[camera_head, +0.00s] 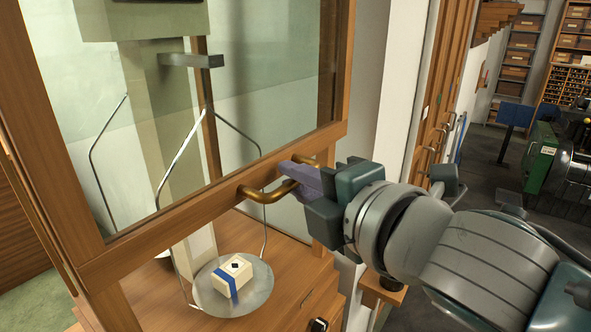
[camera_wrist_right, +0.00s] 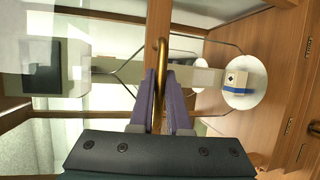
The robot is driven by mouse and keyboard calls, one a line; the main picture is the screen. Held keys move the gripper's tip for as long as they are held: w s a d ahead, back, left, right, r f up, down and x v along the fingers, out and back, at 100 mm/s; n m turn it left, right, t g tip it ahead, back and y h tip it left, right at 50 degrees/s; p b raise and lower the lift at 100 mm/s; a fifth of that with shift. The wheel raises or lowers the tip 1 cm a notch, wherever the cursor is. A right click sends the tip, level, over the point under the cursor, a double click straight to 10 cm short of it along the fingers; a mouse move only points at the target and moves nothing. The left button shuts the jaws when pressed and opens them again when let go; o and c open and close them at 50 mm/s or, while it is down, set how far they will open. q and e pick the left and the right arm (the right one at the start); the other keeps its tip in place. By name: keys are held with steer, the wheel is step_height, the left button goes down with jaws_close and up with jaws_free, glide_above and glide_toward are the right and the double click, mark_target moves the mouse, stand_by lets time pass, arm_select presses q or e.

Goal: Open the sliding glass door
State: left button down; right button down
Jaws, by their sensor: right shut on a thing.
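The sliding glass door is a pane in a brown wooden frame (camera_head: 180,226), filling the left of the head view. Its bottom rail stands above the wooden case floor, with an open gap below it. A curved brass handle (camera_head: 262,195) sits on this rail; it also shows in the right wrist view (camera_wrist_right: 162,50). My right gripper (camera_head: 298,174) is shut on the handle, its purple fingers on either side of the bar in the wrist view (camera_wrist_right: 160,92). The fingers hide part of the handle. My left gripper is in neither view.
Inside the case, a cream box with a blue band (camera_head: 231,279) rests on a round metal pan (camera_head: 208,300) hung from thin wire rods. Wooden drawers (camera_head: 437,90), a green machine (camera_head: 540,155) and shelves (camera_head: 520,50) stand at the right. Dark floor lies between them.

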steer(key=shift+r, duration=0.2)
steer(key=c, duration=0.9)
jaws_free()
steer(key=shift+f, duration=0.15)
steer(key=b+v, duration=0.2)
steer(key=v, duration=0.8)
